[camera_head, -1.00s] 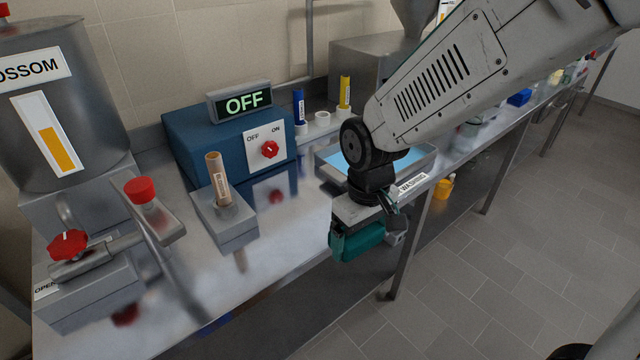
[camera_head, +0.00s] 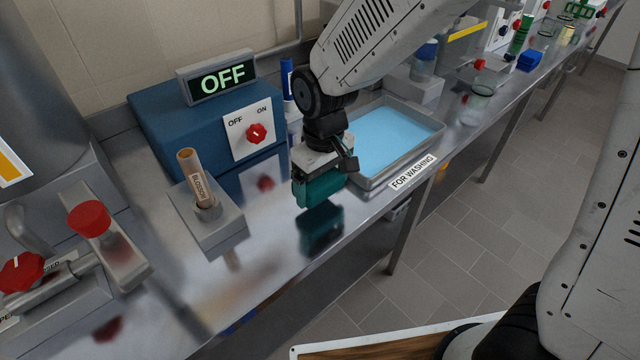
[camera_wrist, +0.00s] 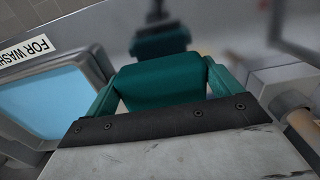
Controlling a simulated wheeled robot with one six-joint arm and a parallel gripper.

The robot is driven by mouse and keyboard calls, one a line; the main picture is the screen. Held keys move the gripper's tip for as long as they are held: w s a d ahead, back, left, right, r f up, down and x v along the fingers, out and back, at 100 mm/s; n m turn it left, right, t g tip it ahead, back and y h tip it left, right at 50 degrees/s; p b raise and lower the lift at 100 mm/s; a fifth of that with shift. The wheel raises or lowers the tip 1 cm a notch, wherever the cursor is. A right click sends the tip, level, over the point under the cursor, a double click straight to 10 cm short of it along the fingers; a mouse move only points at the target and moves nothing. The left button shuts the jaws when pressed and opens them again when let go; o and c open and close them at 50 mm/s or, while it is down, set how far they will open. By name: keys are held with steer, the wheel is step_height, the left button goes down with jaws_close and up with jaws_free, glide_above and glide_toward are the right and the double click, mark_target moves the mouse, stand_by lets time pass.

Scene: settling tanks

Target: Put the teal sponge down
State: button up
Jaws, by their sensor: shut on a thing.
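The teal sponge (camera_head: 318,190) is held in my gripper (camera_head: 322,182), above the steel bench top. Its dark reflection shows on the bench below, with a gap between them. In the wrist view the sponge (camera_wrist: 160,86) sits between my two teal fingers, and my gripper (camera_wrist: 162,88) is shut on it. The bench (camera_head: 275,265) is bare under the sponge. The sponge is left of the tray labelled FOR WASHING (camera_head: 437,128), which holds blue liquid.
A blue box (camera_head: 160,125) with an OFF display (camera_head: 222,78) and a red knob (camera_head: 256,133) stands behind. A holder (camera_head: 215,228) with a BLOSSOM tube (camera_head: 197,175) stands left. Red-handled valves (camera_head: 88,219) are at far left. The bench's front edge is close.

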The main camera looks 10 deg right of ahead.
mark_target(323, 194)
steer(key=shift+w+f, duration=0.1)
steer(key=shift+f, duration=1.6)
steer(key=shift+f, duration=0.15)
steer(key=o, duration=0.8)
steer(key=shift+c, duration=0.2)
step_height(323, 194, up, 12)
steer(key=shift+d+r, duration=0.15)
steer(key=shift+r, duration=0.05)
steer(key=s+d+r+m, duration=0.2)
steer(key=s+d+r, duration=0.15)
steer(key=d, duration=0.25)
steer(key=s+d+r+m, duration=0.1)
steer(key=s+d+r, duration=0.25)
steer(key=d, duration=0.35)
steer(key=s+d+m, duration=0.2)
steer(key=s+d, duration=0.1)
steer(key=s, duration=0.3)
steer(key=s+d+m+t, duration=0.1)
steer(key=s+d, duration=0.3)
steer(key=s, duration=0.2)
steer(key=shift+r+m, duration=0.4)
